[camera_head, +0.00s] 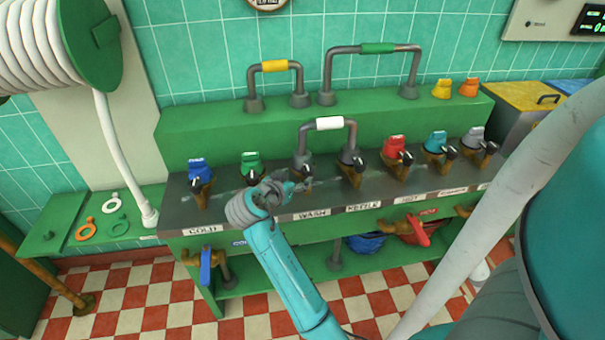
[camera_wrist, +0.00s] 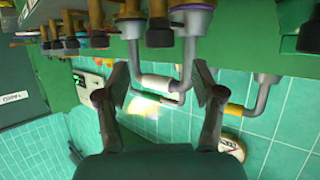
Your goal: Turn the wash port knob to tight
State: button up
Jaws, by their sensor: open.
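The wash port (camera_head: 302,167) stands above the WASH label (camera_head: 312,214) on the green bench. Its small dark knob (camera_head: 308,161) shows in the head view, too small to read its setting. A grey bridge pipe with a white sleeve (camera_head: 329,124) runs from the wash port to the kettle port (camera_head: 351,163). My gripper (camera_head: 284,188) is just in front of and left of the wash port, apparently apart from its knob. In the wrist view, my gripper (camera_wrist: 160,88) is open and empty, its fingers either side of the white sleeve (camera_wrist: 156,82) in the picture, which looks farther off.
Other ports carry blue (camera_head: 200,164), green (camera_head: 251,158), red (camera_head: 394,145) and teal (camera_head: 436,141) caps. Bridge pipes with yellow (camera_head: 275,66) and green (camera_head: 378,48) sleeves stand on the ledge behind. A blue tap handle (camera_head: 206,266) is below the bench front.

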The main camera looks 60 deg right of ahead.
jog(key=v, duration=0.3)
jog(key=shift+a, duration=0.2)
dwell(0.4)
jog(key=s+a+f+n+t+y, duration=0.3)
jog(key=s+a+f+n+t, duration=0.15)
jog(key=a+f+n, duration=0.45)
jog(key=s+a+f+n+t+y, duration=0.45)
jog(key=a+f, duration=0.35)
jog(key=a, duration=0.3)
jog(key=s+a+r+n+t+y, duration=0.2)
jog(key=s+a+n+t+y, duration=0.15)
jog(key=s+a, duration=0.6)
jog(key=s+a+r+t+y, duration=0.1)
jog(key=s+a+r+y, duration=0.1)
jog(key=s+r, duration=0.6)
jog(key=s+a, duration=0.1)
jog(key=s, duration=0.2)
jog(key=shift+s+a+r, duration=0.25)
jog(key=shift+a+r, duration=0.1)
jog(key=shift+a, duration=0.05)
